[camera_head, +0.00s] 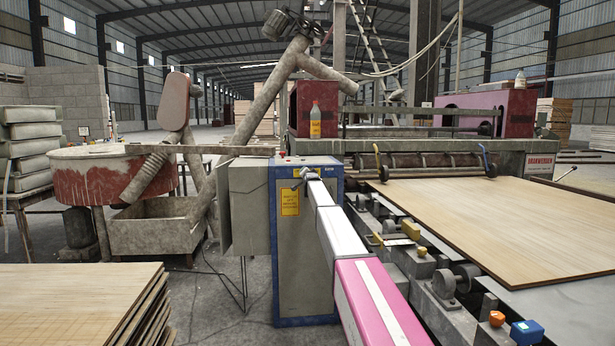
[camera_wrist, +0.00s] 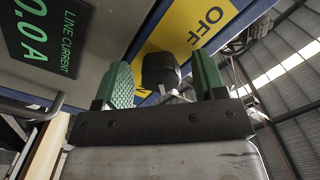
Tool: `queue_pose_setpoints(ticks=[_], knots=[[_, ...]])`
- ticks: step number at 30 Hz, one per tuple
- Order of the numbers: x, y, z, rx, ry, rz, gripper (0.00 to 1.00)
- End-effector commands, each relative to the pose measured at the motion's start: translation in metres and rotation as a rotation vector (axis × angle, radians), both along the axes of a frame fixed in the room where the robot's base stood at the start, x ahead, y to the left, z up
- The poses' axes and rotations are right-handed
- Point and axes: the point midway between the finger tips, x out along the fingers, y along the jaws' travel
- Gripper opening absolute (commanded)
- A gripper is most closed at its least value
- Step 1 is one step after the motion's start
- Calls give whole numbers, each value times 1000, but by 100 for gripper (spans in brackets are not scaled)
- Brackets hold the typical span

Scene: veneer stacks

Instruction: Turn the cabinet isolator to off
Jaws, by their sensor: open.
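The cabinet (camera_head: 300,262) is grey with a blue frame. My arm, white and pink, reaches to its upper front, where my gripper (camera_head: 306,176) shows small. In the wrist view my gripper (camera_wrist: 163,80) is open, with a green pad at each side. The isolator's black handle (camera_wrist: 160,68) shows between the pads, with a visible gap on each side; I cannot tell its depth relative to the fingertips. Behind it is a yellow plate (camera_wrist: 185,32) marked OFF at upper right. Other lettering below the handle is mostly hidden by the gripper.
A dark display (camera_wrist: 45,32) reads LINE CURRENT 0.0 A. A yellow label (camera_head: 289,203) is on the cabinet front. A grey box (camera_head: 248,210) adjoins the cabinet's left. A roller machine with a veneer sheet (camera_head: 500,215) stands right, and a veneer stack (camera_head: 75,300) lies front left.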

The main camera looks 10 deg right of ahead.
Motion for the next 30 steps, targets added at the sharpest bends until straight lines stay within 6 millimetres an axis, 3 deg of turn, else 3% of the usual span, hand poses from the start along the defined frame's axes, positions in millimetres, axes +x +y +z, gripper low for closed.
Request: queue_pose_setpoints(ticks=[5,9,20,30], knots=[[-1,0,0,0,0,0,61],[-1,0,0,0,0,0,16],[-1,0,0,-33,0,0,15],[-1,0,0,-244,1,1,15]])
